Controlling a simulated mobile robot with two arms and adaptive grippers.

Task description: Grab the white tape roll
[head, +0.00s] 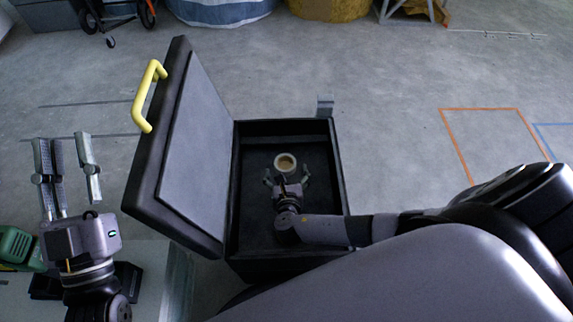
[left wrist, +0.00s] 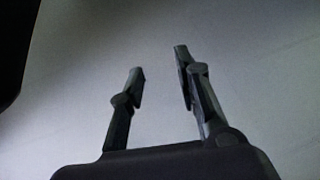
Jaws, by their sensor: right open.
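The white tape roll (head: 285,162) lies inside a dark open box (head: 337,160), towards the far half of its floor. My right gripper (head: 286,178) reaches down into the box, its two fingers spread open just on the near side of the roll. I cannot tell whether a finger touches the roll. My left gripper (head: 68,172) is at the left, outside the box, with its fingers apart and nothing between them. Its open fingers also show in the left wrist view (left wrist: 160,85), over a plain grey surface.
The box's lid (head: 190,150) stands raised on the left, with a yellow handle (head: 149,97), between my two grippers. A green tool (head: 18,246) sits at the lower left. Open concrete floor lies right of the box, with orange tape lines (head: 480,108).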

